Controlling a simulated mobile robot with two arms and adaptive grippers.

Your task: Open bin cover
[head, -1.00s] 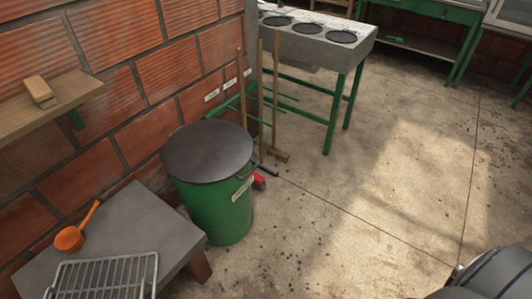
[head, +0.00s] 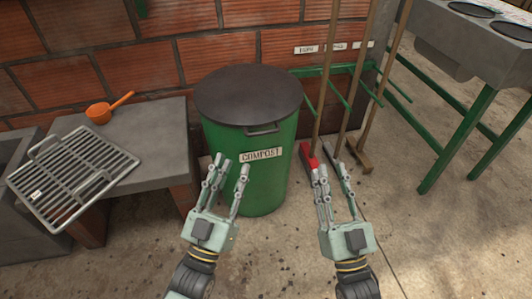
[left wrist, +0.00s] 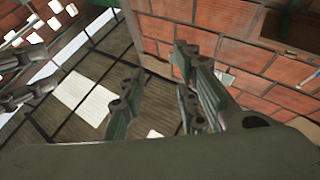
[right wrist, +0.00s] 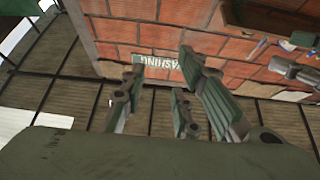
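The green compost bin (head: 247,185) stands against the brick wall in the head view, with a white "COMPOST" label on its front. Its dark round cover (head: 247,93) lies flat on top and closes it. A small handle (head: 263,129) sits at the cover's front edge. My left gripper (head: 230,162) is open and empty, in front of the bin's lower front. My right gripper (head: 327,160) is open and empty, to the right of the bin. Neither appears to touch the bin. The wrist views show the open fingers (left wrist: 155,85) (right wrist: 160,85) against wall and roof, without the bin.
A grey table (head: 150,150) with a wire rack (head: 72,175) and an orange scoop (head: 108,108) stands left of the bin. Wooden-handled tools (head: 362,90) lean on a green rack at right. A concrete counter (head: 445,45) on green legs is further right. The floor in front is open.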

